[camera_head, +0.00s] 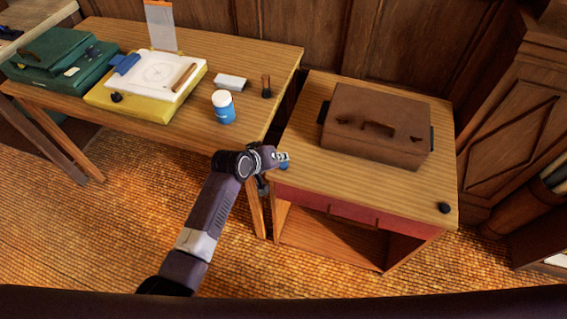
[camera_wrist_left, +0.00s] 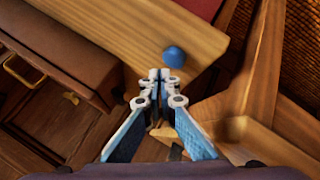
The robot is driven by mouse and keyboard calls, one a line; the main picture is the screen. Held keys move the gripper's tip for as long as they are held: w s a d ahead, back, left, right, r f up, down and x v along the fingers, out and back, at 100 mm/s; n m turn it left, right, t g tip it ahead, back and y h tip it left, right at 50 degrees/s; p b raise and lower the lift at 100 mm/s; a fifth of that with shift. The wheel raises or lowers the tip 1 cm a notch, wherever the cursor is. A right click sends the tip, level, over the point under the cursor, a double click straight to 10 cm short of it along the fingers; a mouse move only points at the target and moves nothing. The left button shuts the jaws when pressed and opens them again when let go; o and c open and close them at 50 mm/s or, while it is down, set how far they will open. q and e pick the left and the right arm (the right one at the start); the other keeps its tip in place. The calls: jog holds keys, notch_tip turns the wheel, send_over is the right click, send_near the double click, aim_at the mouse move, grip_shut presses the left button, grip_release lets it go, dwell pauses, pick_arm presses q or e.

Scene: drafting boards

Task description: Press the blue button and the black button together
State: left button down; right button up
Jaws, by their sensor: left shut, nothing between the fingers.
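The blue button (camera_head: 284,166) is a small round knob at the left front corner of the right-hand desk's top, partly hidden by my left gripper (camera_head: 283,157). In the left wrist view the blue button (camera_wrist_left: 175,55) shows whole, just beyond the closed fingertips (camera_wrist_left: 158,75). The gripper is shut and empty, and I cannot tell whether it touches the button. The black button (camera_head: 444,208) is at the right front corner of the same desk's top, with nothing over it. My right gripper is not in view.
A brown case (camera_head: 377,125) stands on the right-hand desk (camera_head: 300,135) between and behind the buttons. A red drawer front (camera_head: 330,205) lies below. The left table holds a blue-and-white jar (camera_head: 223,107), a yellow box (camera_head: 140,108) and a green case (camera_head: 60,62).

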aim_at(283, 165)
pick_arm(q)
jog(key=shift+f, duration=0.15)
jog(key=shift+f, duration=0.3)
jog(key=shift+s+f+b, duration=0.1)
jog(key=shift+f+b, duration=0.25)
jog(key=shift+f, duration=0.35)
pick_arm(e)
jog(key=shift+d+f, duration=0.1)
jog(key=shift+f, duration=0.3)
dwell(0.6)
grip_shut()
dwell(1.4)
